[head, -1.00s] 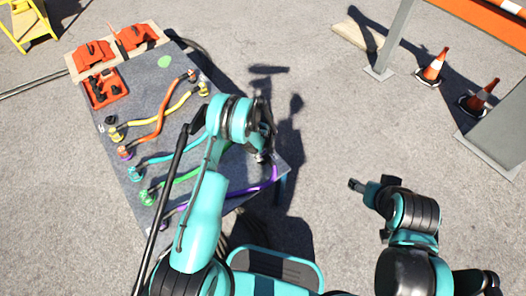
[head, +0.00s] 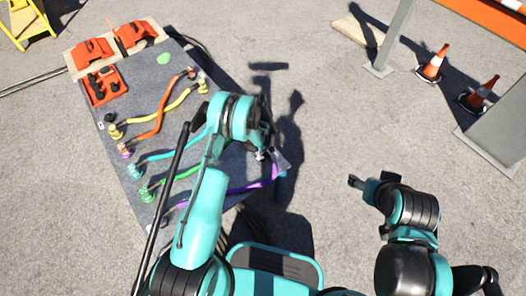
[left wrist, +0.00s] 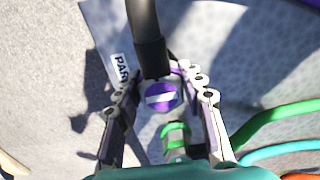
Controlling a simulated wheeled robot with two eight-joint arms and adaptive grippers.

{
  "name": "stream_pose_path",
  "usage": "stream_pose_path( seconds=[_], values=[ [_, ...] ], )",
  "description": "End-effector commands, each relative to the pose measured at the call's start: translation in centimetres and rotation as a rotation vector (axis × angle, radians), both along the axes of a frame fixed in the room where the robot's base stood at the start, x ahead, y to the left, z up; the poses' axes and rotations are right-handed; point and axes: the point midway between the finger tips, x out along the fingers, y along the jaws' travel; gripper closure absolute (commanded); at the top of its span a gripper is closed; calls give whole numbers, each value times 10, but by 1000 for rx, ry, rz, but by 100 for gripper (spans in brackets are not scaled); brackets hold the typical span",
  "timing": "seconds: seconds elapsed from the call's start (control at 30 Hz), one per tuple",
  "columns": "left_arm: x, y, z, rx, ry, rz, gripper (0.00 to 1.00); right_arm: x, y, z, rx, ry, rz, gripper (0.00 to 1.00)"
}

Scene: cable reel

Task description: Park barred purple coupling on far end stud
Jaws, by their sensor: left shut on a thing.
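The barred purple coupling (left wrist: 161,96), a purple disc with a white bar, sits between the fingers of my left gripper (head: 266,155) in the left wrist view. A black hose end runs up from it. In the head view the coupling is mostly hidden by my arm; its purple hose (head: 235,189) curves along the table's near edge to the gripper. A white label reading "PAR…" (left wrist: 122,68) lies left of the coupling. I cannot make out the far end stud. My right gripper (head: 357,183) is held off the table at right, too small to judge its jaws.
A green coupling (left wrist: 176,136) shows just below the purple one. Green, cyan, orange and yellow hoses lie across the grey table (head: 150,85). Orange cases (head: 92,52) and an orange tray (head: 102,86) sit at its back. Cones (head: 432,65) stand far right.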

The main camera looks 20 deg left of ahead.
Motion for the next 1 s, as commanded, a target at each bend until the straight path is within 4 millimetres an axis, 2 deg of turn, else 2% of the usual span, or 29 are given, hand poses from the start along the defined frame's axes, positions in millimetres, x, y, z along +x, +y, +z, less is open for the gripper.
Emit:
stream_pose_path(
  seconds=[0.23,0.27,0.33,0.37,0.73,0.87,1.0],
  values=[
    [0,0,-5,0,0,0,95,0,0,0,0,0,0,37],
    [0,0,-5,0,0,0,58,0,0,0,0,0,0,37],
    [0,0,-5,0,0,0,40,0,0,0,0,0,0,37],
    [0,0,-5,0,0,0,37,0,0,0,0,0,0,37],
    [0,0,1,0,0,0,37,0,0,0,0,0,0,37],
    [0,0,20,0,0,0,37,0,0,0,0,0,0,37],
    [0,0,52,0,0,0,37,0,0,0,0,0,0,37]
  ],
)
